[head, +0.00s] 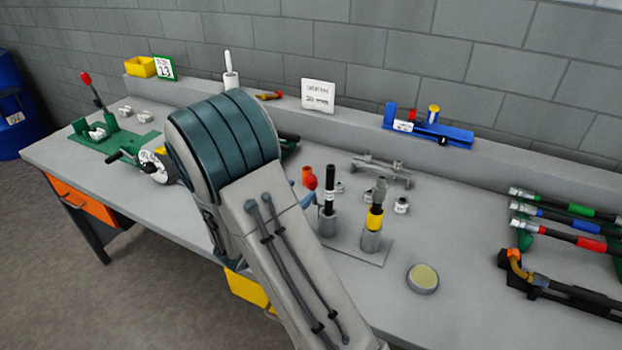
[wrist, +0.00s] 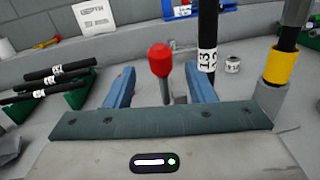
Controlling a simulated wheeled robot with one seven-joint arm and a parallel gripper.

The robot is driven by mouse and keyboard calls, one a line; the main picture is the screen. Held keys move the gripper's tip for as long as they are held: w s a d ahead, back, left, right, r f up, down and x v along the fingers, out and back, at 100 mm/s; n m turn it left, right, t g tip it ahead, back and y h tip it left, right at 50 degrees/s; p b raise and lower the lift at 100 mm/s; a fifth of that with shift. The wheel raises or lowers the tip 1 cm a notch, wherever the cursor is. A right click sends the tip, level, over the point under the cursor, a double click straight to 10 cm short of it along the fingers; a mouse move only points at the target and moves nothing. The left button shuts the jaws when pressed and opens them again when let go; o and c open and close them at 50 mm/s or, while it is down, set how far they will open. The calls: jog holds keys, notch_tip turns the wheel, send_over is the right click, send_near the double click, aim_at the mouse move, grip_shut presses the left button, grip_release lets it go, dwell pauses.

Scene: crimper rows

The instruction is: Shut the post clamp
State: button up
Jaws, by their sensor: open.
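A lever with a red knob (wrist: 161,60) stands upright between my gripper's two blue fingers (wrist: 158,75) in the wrist view. The fingers are spread, with a gap on each side of the knob. The red knob also shows in the head view (head: 311,183), beside a grey post (head: 328,222) holding a black hose with a white label (wrist: 207,62). I cannot tell whether this lever belongs to the post clamp, as its lower end is hidden. In the head view my arm hides most of the gripper.
A second post (head: 371,240) with a yellow-banded hose stands to the right, close to my right finger. A round tin (head: 422,278) lies in front. Black hoses on green holders (wrist: 60,82) are at left in the wrist view. A hose rack (head: 570,290) fills the right bench end.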

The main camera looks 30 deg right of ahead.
aim_at(308, 184)
jog(key=x, duration=0.6)
jog(key=shift+d+p, duration=0.25)
jog(key=shift+p, duration=0.05)
